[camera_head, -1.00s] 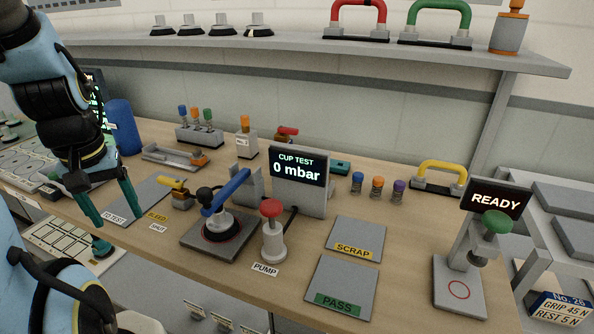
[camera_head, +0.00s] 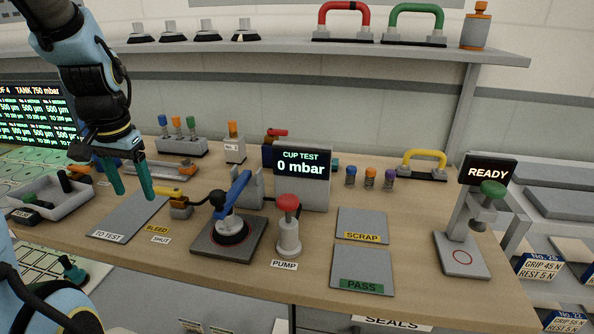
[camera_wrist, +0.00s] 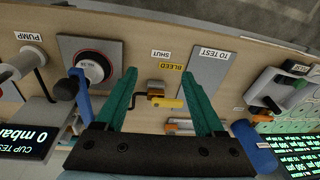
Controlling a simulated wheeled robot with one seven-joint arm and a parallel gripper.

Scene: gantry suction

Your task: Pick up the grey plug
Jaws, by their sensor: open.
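I cannot make out a grey plug for certain in either view. My gripper (camera_head: 134,193) is open and empty, with its two green fingers pointing down above the bench beside the TO TEST plate (camera_head: 128,217). In the wrist view my gripper (camera_wrist: 160,76) has its fingers spread, with the yellow bleed lever (camera_wrist: 168,102) showing between them. I cannot tell how high the fingertips are above the bench. Small blue (camera_head: 351,176), orange (camera_head: 370,178) and purple (camera_head: 389,180) capped pieces stand right of the CUP TEST display (camera_head: 302,165).
A suction cup with a blue lever (camera_head: 233,205) and a red-topped pump (camera_head: 288,225) stand right of the gripper. A grey tray (camera_head: 72,207) holding dark pieces is at left. SCRAP (camera_head: 362,222) and PASS (camera_head: 362,265) plates are bare. A shelf (camera_head: 270,54) runs behind.

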